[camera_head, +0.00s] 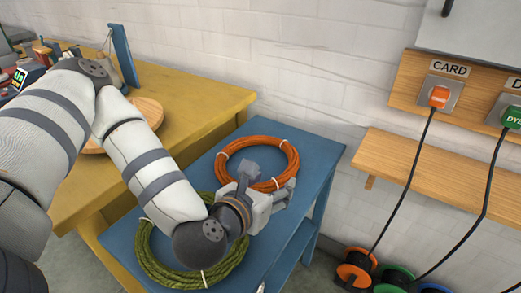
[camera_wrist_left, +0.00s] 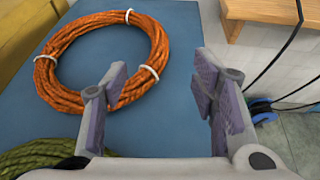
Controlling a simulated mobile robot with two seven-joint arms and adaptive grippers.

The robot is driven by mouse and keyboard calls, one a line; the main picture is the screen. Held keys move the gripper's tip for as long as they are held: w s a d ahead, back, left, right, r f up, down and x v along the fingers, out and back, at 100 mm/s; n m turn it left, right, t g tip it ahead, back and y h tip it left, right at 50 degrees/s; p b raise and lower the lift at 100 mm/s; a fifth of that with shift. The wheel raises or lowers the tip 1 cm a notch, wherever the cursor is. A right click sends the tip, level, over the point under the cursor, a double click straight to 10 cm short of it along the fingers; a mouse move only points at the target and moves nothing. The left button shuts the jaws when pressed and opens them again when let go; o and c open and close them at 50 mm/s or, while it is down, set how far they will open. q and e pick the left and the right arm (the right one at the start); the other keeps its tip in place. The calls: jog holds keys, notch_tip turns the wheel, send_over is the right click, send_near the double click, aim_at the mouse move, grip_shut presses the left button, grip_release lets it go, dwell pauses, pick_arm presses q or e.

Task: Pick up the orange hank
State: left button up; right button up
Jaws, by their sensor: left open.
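The orange hank (camera_head: 284,150) is a coiled ring with white ties, lying flat on the blue table (camera_head: 327,157). It also shows in the left wrist view (camera_wrist_left: 66,101), at the upper left. My left gripper (camera_head: 272,180) is over the near edge of the hank in the head view. In the left wrist view the gripper (camera_wrist_left: 160,85) is open, with nothing between its fingers. My right gripper is not in view.
A green hank (camera_head: 161,268) lies on the blue table, partly under my left arm; it also shows in the wrist view (camera_wrist_left: 40,155). A yellow table (camera_head: 205,98) with a round wooden tray (camera_head: 152,109) stands behind left. A wooden shelf (camera_head: 440,167) and hanging cables are at right.

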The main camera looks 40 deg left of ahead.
aim_at(291, 170)
pick_arm(q)
jog(key=b+x, duration=0.4)
jog(key=shift+d+f, duration=0.15)
jog(key=shift+f, duration=0.3)
jog(key=x, duration=0.4)
jog(key=r+x, duration=0.1)
jog(key=x, duration=0.1)
jog(key=shift+w+f, duration=0.2)
jog(key=shift+w, duration=0.35)
grip_shut()
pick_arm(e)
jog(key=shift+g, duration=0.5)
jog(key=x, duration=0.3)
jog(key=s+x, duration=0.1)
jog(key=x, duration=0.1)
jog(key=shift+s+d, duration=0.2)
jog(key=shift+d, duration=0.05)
